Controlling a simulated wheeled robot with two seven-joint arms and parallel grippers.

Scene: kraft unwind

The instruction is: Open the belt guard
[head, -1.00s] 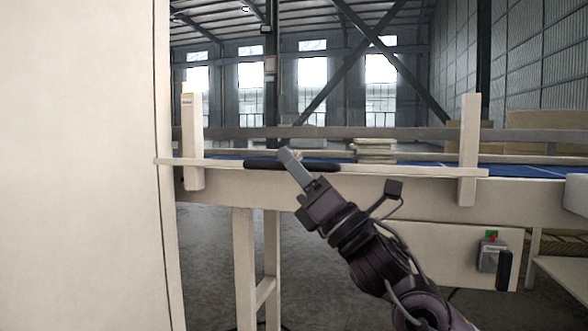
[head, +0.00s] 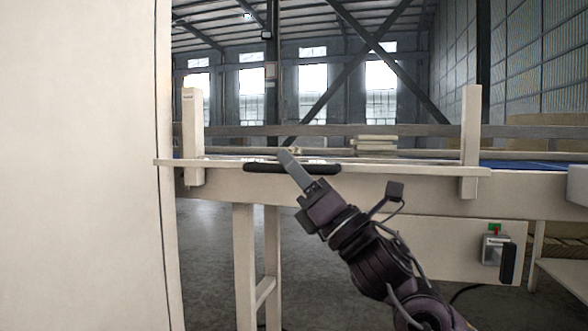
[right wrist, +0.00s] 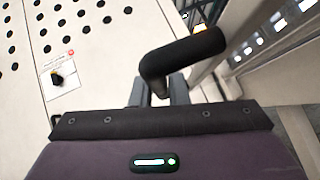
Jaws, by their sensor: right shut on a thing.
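The belt guard shows in the head view as a pale horizontal bar (head: 400,170) across the front of the conveyor, between two short upright posts. A long black handle (head: 262,168) lies along its left half. My right gripper (head: 288,158) reaches up from the lower right and is shut on the handle near its middle. The right wrist view shows the black handle's bent end (right wrist: 188,55) rising beyond the fingers, which partly hide behind my gripper body. My left gripper is not in view.
A large pale panel (head: 80,160) fills the left of the head view. The blue conveyor belt (head: 530,165) runs behind the bar, with a pale stack (head: 375,143) on it. A switch box (head: 494,249) hangs lower right. The wrist view shows a perforated pale panel (right wrist: 90,50).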

